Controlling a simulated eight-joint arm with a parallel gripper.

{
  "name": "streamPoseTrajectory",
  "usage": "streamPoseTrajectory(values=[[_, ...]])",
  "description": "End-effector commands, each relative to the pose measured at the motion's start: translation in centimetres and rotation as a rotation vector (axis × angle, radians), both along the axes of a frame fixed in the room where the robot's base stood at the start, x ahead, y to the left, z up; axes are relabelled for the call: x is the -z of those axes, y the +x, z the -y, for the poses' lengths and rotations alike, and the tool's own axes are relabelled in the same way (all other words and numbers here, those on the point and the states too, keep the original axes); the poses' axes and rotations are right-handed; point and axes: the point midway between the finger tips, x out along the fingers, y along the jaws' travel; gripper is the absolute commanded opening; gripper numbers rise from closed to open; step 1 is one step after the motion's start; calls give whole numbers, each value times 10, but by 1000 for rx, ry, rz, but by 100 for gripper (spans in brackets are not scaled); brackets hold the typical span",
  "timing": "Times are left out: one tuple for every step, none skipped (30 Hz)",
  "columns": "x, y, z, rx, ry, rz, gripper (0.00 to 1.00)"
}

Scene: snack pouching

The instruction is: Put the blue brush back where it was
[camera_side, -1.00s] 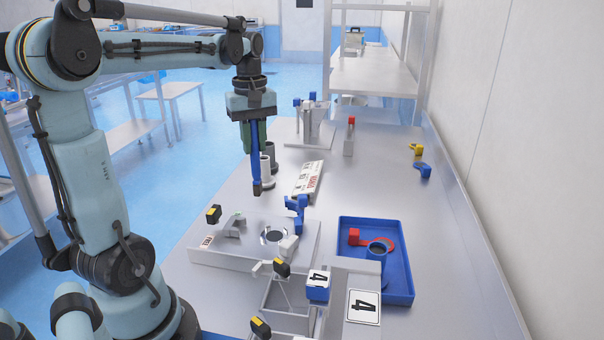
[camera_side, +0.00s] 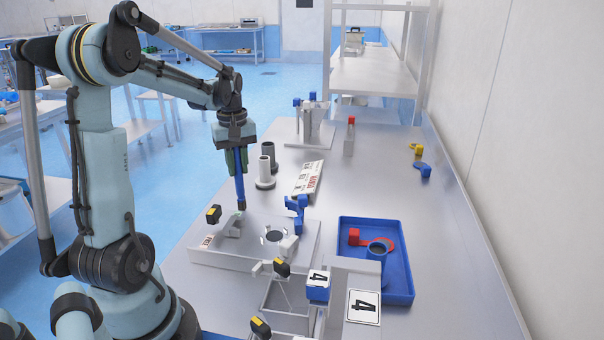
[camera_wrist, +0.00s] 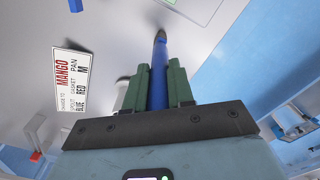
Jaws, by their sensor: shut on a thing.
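The blue brush (camera_side: 240,188) hangs upright from my gripper (camera_side: 237,160), its dark tip pointing down. The tip shows just above a small grey block (camera_side: 235,225) at the left end of the raised metal plate; I cannot tell whether they touch. In the wrist view, the green fingers of my gripper (camera_wrist: 160,85) are shut on the blue brush (camera_wrist: 160,55), which extends away between them. The place where the brush was before cannot be made out.
A blue bracket (camera_side: 297,205) stands behind the metal plate (camera_side: 225,257). A blue tray (camera_side: 398,292) is at right. The table's right side is mostly clear.

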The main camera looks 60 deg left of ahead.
Motion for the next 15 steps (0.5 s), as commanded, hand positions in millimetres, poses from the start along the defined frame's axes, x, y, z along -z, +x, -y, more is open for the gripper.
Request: streamPoseTrajectory(values=[[0,0,0,0,0,0,0],[0,0,0,0,0,0,0],[0,0,0,0,0,0,0],[0,0,0,0,0,0,0],[0,0,0,0,0,0,0],[1,0,0,0,0,0,0],[1,0,0,0,0,0,0],[2,0,0,0,0,0,0],[3,0,0,0,0,0,0],[3,0,0,0,0,0,26],[3,0,0,0,0,0,30],[3,0,0,0,0,0,36],[3,0,0,0,0,0,41],[3,0,0,0,0,0,46],[3,0,0,0,0,0,48]])
